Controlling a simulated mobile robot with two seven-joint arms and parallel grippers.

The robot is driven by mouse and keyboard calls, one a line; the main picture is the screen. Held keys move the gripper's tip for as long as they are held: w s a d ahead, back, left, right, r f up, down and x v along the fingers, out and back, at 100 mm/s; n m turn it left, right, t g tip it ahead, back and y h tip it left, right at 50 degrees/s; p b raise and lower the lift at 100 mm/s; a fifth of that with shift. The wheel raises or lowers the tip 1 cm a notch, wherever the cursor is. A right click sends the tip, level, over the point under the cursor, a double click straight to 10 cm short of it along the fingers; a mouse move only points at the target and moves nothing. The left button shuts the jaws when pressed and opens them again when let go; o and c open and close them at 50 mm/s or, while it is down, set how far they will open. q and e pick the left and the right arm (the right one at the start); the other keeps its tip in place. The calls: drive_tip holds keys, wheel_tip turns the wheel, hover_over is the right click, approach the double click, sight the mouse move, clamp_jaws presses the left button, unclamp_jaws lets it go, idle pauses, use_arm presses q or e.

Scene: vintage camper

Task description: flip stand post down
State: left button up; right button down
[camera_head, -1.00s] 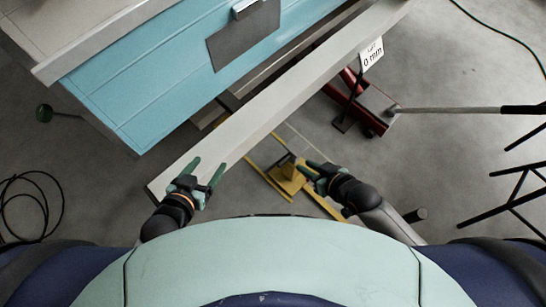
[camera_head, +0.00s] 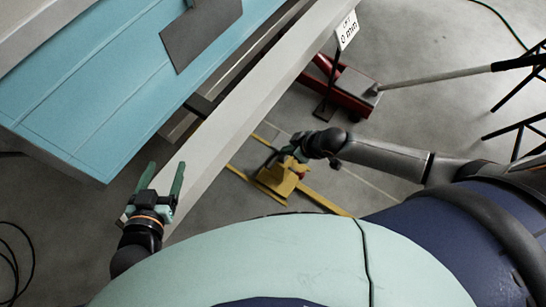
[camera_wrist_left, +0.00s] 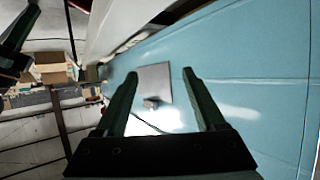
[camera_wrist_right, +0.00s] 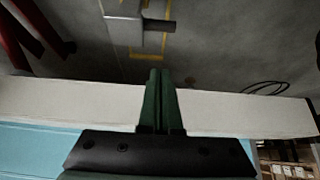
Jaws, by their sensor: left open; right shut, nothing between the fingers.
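A yellow stand (camera_head: 277,181) is on the floor below the camper's pale beam in the head view. My right arm partly covers its top, and I cannot clearly tell which part is its post. My right gripper (camera_head: 289,154) is over the stand's upper edge in this view. Its fingers are shut together and empty in the right wrist view (camera_wrist_right: 160,78). I cannot tell whether it touches the stand. My left gripper (camera_head: 166,168) is open and empty at the near end of the beam. Its spread fingers show in the left wrist view (camera_wrist_left: 159,85).
The pale beam (camera_head: 235,118) runs diagonally beside the blue camper side (camera_head: 90,95). A red jack (camera_head: 347,92) with a long handle (camera_head: 440,78) and a "0 mm" sign (camera_head: 347,30) are right of the beam. Black legs stand at the right edge.

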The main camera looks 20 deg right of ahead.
use_arm(q)
wheel_tip(320, 180, up, 16)
drive_tip(key=w+m+t+h+b, duration=0.3)
drive_tip(key=t, duration=0.4)
use_arm(e)
drive_tip(key=b, duration=0.2)
hover_over(274, 163)
drive_tip(key=f, duration=0.8)
drive_tip(key=shift+w+a+f, duration=0.15)
drive_tip(key=shift+w+a, duration=0.1)
drive_tip(key=shift+w, duration=0.05)
wheel_tip(274, 163, down, 3)
drive_tip(key=shift+s+d+f+b, duration=0.1)
drive_tip(key=shift+s+d+b, duration=0.05)
drive_tip(key=shift+b, duration=0.8)
drive_tip(key=shift+s+d+f, duration=0.1)
drive_tip(key=shift+f, duration=0.35)
use_arm(q)
drive_tip(key=s+d+r+m+t+h, duration=0.2)
drive_tip(key=s+r+m+h, duration=0.4)
drive_tip(key=r, duration=0.5)
drive_tip(key=s+h, duration=0.1)
drive_tip(key=h, duration=0.1)
drive_tip(key=shift+t+h, duration=0.3)
drive_tip(key=shift+h, duration=0.1)
use_arm(e)
drive_tip(key=shift+s, duration=0.1)
